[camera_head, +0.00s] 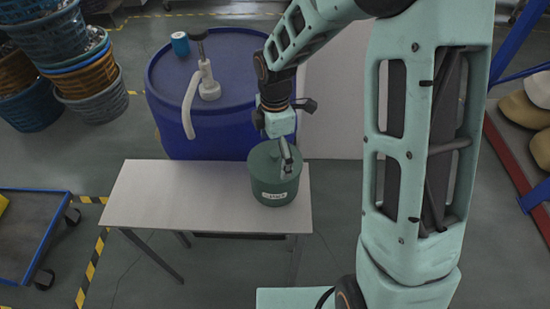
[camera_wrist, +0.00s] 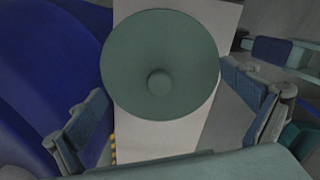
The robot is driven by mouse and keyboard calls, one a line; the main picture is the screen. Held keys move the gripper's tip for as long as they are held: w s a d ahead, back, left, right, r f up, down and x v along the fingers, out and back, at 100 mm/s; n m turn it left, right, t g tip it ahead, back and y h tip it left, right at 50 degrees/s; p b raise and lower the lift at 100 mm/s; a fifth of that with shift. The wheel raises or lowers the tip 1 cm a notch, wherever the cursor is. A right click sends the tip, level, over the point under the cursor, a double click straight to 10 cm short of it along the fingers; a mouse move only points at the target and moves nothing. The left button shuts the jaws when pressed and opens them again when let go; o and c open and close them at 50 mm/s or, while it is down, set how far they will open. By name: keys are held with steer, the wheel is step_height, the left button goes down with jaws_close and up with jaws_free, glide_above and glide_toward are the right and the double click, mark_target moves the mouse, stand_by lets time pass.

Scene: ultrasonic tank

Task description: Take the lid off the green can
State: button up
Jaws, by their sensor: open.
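The green can (camera_head: 274,192) stands upright on the right part of a white table, with a pale label on its front. Its round green lid (camera_wrist: 160,68) is on top, with a small knob (camera_wrist: 159,83) at the centre in the wrist view. In the head view my gripper (camera_head: 287,166) is over the can and hides part of the lid. In the wrist view my gripper (camera_wrist: 165,125) is open, its two fingers wide apart on either side below the knob. Nothing is between the fingers, and the lid appears apart from them.
The white table (camera_head: 160,195) is bare to the left of the can. A large blue drum (camera_head: 215,125) with a pump and a small blue container (camera_head: 180,43) stands behind it. Stacked baskets (camera_head: 65,60) are at the back left, and a blue cart (camera_head: 35,235) is at the left.

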steer(key=shift+s, duration=0.1)
jaws_close()
stand_by(0.8)
